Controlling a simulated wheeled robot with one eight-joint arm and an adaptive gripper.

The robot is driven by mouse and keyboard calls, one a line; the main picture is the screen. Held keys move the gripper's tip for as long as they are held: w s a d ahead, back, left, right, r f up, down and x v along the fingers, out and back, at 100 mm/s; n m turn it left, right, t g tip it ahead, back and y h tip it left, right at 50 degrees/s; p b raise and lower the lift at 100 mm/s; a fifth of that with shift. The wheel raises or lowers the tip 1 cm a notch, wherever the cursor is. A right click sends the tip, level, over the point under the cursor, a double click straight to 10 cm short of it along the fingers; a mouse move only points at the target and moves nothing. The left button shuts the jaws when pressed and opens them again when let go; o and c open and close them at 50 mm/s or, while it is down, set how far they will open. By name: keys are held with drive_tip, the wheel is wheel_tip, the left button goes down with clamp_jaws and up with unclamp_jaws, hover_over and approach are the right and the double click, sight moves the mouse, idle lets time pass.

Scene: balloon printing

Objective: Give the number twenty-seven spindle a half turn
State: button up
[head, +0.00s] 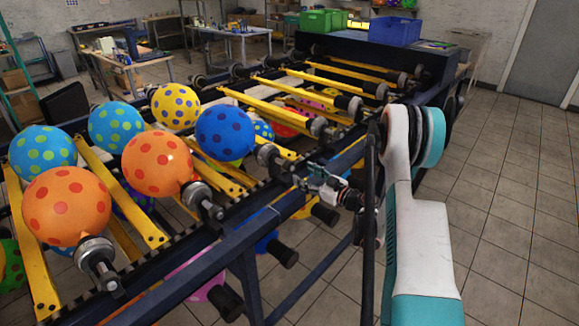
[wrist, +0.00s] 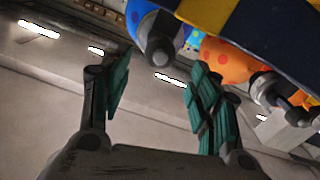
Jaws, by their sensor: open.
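No number can be read on any spindle, so I cannot tell which is twenty-seven. My gripper (head: 308,184) is beside the outer rail in the head view, close to a grey and black spindle (head: 272,157) by the blue dotted balloon (head: 224,133). In the wrist view my gripper (wrist: 158,95) is open and empty, its teal fingers wide apart. A round dark spindle end (wrist: 158,48) shows beyond and between the fingertips, apart from both. Another spindle (wrist: 272,88) is to the right, by an orange dotted balloon (wrist: 222,58).
The dark blue rail (head: 170,270) runs diagonally past my arm, with several more spindles and yellow bars (head: 262,118) along the machine. A blue and yellow striped beam (wrist: 250,25) crosses the wrist view's upper right. Green (head: 315,21) and blue (head: 394,31) crates stand at the far end. Floor at right is clear.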

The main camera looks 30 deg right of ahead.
sight(294, 169)
drive_tip(key=b+x, duration=0.1)
drive_tip(key=x, duration=0.7)
drive_tip(key=shift+w+a+f, duration=0.1)
drive_tip(key=shift+w, duration=0.1)
drive_tip(key=c, duration=1.1)
